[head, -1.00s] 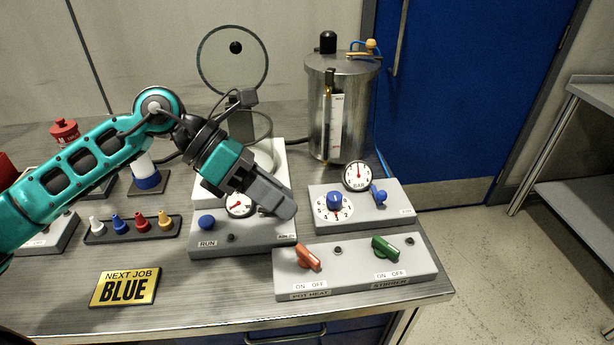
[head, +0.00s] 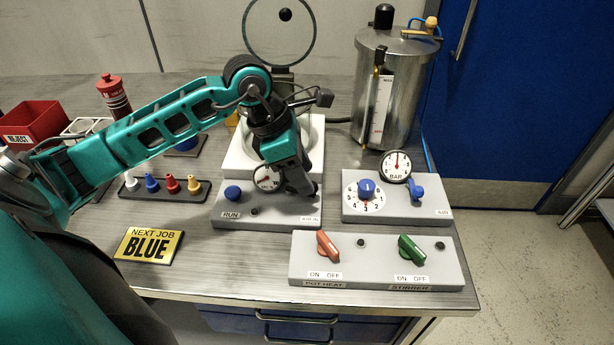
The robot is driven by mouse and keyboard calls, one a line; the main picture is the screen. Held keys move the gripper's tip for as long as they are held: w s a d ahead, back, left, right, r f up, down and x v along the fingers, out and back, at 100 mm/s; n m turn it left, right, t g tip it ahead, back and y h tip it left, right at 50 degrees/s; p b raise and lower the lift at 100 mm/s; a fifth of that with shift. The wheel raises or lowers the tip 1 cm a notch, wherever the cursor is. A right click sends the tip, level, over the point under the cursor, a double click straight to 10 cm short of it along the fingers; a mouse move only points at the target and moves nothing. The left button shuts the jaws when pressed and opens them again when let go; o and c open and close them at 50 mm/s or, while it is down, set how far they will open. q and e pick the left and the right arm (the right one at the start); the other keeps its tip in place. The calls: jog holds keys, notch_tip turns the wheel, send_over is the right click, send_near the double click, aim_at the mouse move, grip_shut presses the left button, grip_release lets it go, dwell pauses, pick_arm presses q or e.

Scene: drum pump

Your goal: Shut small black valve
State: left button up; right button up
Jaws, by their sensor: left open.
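My left gripper (head: 302,188) points down over the right end of the grey RUN box (head: 265,219), beside its round gauge (head: 267,177). The jaws are open, though the fingers overlap from this angle. A small dark part (head: 315,196) shows at the fingertips, above a small white label (head: 310,219). It may be the small black valve; the gripper hides most of it, and I cannot tell its position or whether the fingers touch it. My right gripper is not in view.
A blue RUN knob (head: 232,193) is on the box's left. The AIR box (head: 396,209) has a dial and a blue valve (head: 417,192). The front box (head: 377,266) carries a red switch (head: 327,246) and a green switch (head: 411,249). A metal tank (head: 398,90) stands behind.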

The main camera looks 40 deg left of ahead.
pick_arm(q)
jog(key=shift+x, duration=1.2)
jog(key=shift+w, duration=0.1)
jog(key=shift+c, duration=0.4)
grip_shut()
